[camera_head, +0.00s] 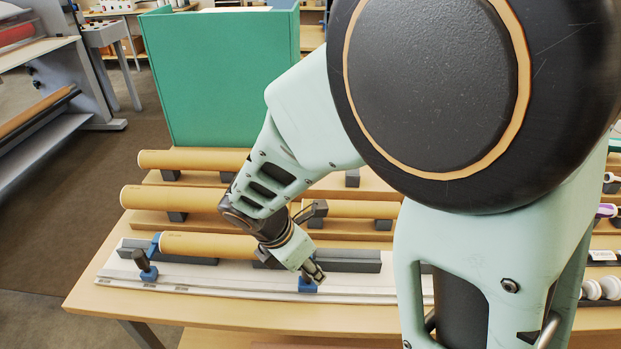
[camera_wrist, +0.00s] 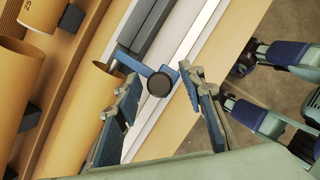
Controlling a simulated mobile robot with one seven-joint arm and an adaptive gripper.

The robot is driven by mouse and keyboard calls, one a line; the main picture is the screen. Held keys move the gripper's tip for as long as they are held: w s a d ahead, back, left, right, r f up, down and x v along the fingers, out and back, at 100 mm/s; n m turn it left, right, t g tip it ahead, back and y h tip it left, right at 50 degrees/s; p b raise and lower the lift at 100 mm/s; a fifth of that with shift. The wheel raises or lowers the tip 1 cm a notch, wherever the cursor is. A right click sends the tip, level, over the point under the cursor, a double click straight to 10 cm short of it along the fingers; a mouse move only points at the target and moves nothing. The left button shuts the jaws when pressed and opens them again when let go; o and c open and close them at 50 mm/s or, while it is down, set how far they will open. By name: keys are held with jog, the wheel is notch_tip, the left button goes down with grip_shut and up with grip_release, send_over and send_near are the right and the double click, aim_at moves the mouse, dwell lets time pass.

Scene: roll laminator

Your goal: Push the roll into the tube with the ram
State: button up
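A brown cardboard tube (camera_head: 205,246) lies along the front rail, partly hidden by my gripper at its right. In the wrist view its open end (camera_wrist: 84,112) faces the blue ram bracket (camera_wrist: 131,63) with a round black knob (camera_wrist: 159,84). The ram's blue foot shows in the head view (camera_head: 308,286), below my fingertips. My gripper (camera_head: 316,274) is open; in the wrist view its two fingers (camera_wrist: 160,90) stand apart on either side of the knob, and I see no grip on it. I cannot make out a separate roll.
A blue stop with a dark knob (camera_head: 142,262) stands at the tube's left end. Grey cradle bars (camera_head: 345,261) run along the white rail (camera_head: 215,287). More tubes (camera_head: 172,199) rest on stepped wooden racks behind. A green cabinet (camera_head: 222,75) stands at the back.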

jog(key=shift+d+f, duration=0.1)
grip_shut()
jog(key=shift+d, duration=0.15)
dwell(0.3)
